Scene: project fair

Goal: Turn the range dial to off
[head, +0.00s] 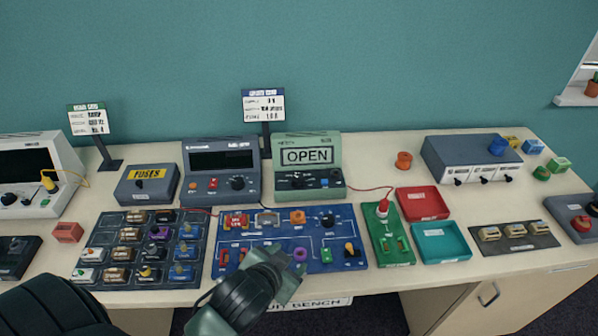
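A pale green meter (309,145) stands at the back middle of the bench, and its display reads OPEN. Dark dials (297,180) sit on its front panel; their labels are too small to read, so I cannot tell which is the range dial or where it points. A grey meter (200,150) with a dark blank display and a black dial (237,183) stands left of it. My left gripper (290,266) is over the front edge of the blue circuit board, in front of both meters and apart from their dials. Its finger gap is unclear. My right gripper is out of view.
The blue circuit board (338,236) lies before the meters. A red lead (370,191) runs from the green meter to a red-topped probe (383,208) on a green board (392,250). Red (421,205) and teal (440,243) trays stand right. A sign (264,105) stands behind.

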